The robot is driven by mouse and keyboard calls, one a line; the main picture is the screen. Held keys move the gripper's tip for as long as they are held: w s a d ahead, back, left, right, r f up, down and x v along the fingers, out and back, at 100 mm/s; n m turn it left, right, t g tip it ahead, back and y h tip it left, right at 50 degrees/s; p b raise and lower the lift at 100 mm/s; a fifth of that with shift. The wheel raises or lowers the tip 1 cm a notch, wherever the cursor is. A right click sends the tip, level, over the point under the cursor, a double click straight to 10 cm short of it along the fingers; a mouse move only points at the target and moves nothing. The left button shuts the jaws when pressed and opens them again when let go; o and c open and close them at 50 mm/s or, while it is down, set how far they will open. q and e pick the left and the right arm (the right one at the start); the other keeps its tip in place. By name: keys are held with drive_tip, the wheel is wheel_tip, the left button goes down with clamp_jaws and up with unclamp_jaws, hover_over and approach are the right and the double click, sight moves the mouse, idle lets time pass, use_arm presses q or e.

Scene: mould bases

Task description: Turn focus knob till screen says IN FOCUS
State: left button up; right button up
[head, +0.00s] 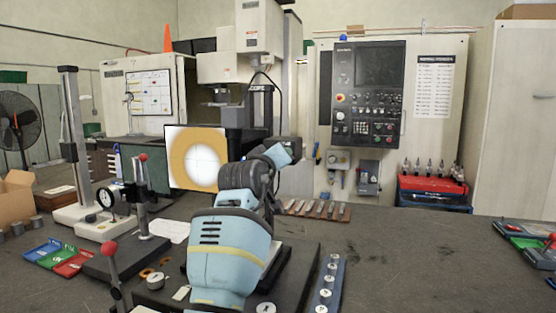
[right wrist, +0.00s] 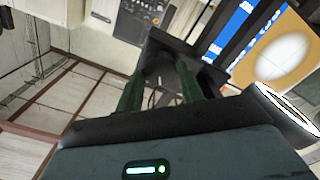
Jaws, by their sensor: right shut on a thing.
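The screen (head: 197,157) stands behind the bench, showing an orange field with a soft-edged white disc and a faint cross. In the right wrist view the screen (right wrist: 262,55) is tilted and cut off; white letters on a blue band are only partly visible and I cannot read them. My right arm reaches forward just right of the screen and hides its own fingertips in the head view. In the right wrist view my right gripper (right wrist: 161,88) is shut on the focus knob, a dark part mostly hidden between the fingers. My left gripper is not in view.
A dial gauge stand (head: 106,197), a tall column stand (head: 75,140) and coloured trays (head: 58,256) crowd the left. A blue strip with round pieces (head: 327,284) lies right of my arm. The bench (head: 430,265) is largely clear at the right.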

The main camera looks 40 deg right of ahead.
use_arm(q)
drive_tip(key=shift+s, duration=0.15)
use_arm(e)
drive_tip(key=shift+m, duration=0.3)
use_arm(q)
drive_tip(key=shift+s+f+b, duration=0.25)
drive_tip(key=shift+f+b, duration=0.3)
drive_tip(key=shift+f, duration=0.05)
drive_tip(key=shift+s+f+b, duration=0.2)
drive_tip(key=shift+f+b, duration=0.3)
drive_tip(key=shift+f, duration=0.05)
use_arm(e)
drive_tip(key=shift+s+m, duration=0.1)
drive_tip(key=shift+m, duration=7.7)
drive_tip(key=shift+r, duration=0.1)
drive_tip(key=o, duration=1)
drive_tip(key=shift+d, duration=0.1)
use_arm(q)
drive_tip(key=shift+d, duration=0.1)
